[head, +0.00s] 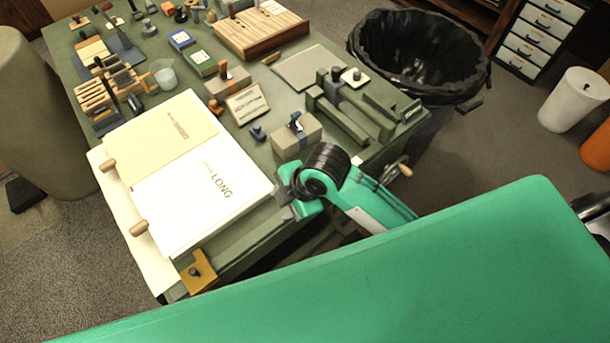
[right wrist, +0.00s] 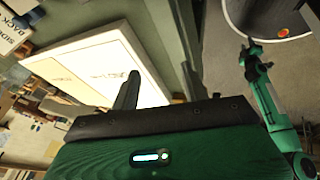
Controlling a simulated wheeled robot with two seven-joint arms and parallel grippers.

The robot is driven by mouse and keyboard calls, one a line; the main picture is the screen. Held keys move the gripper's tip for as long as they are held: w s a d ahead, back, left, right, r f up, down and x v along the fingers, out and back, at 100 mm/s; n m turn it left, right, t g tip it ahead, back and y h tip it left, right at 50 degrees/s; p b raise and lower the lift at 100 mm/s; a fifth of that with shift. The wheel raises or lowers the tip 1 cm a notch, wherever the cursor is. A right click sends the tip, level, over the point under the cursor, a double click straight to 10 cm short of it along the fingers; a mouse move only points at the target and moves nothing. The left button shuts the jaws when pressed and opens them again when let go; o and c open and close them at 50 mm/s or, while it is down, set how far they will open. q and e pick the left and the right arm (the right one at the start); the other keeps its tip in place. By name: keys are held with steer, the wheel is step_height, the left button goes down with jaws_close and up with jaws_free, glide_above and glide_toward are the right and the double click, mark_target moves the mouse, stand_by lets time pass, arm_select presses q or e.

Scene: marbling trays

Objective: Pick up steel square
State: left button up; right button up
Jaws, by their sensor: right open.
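I cannot single out the steel square with certainty. A flat blue-grey piece (head: 122,48) lies at the far left of the table in the head view, but its shape is too small to tell. My right gripper (head: 287,207) is at the near right corner of the white sheets (head: 205,205) in the head view. In the right wrist view its two dark fingers (right wrist: 157,90) are apart, with nothing seen between them and the white sheets beyond. A green arm of mine, seemingly the left, ends in a small grey gripper (right wrist: 254,55) in that view; its jaws are unclear.
The green table (head: 235,240) is crowded at the back with blocks, stamps and a slatted wooden board (head: 260,30). A grey flat plate (head: 310,68) and a grey block (head: 296,137) lie on the right. A black-lined bin (head: 420,55) stands beyond the right edge.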

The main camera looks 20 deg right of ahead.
steer(key=w+d+r+n+g+h, duration=0.4)
steer(key=w+n, duration=0.6)
steer(key=n, duration=1)
steer(key=shift+t, duration=0.6)
steer(key=f, duration=0.4)
steer(key=d+f+p, duration=0.1)
steer(key=f, duration=0.1)
steer(key=shift+w+d+f, duration=0.1)
steer(key=shift+f, duration=0.3)
steer(key=f, duration=0.1)
steer(key=f+p, duration=0.1)
steer(key=f, duration=0.2)
steer(key=shift+d+f+p, duration=0.3)
steer(key=shift+f+p, duration=0.05)
steer(key=shift+f, duration=0.4)
steer(key=shift+c, duration=0.4)
jaws_close()
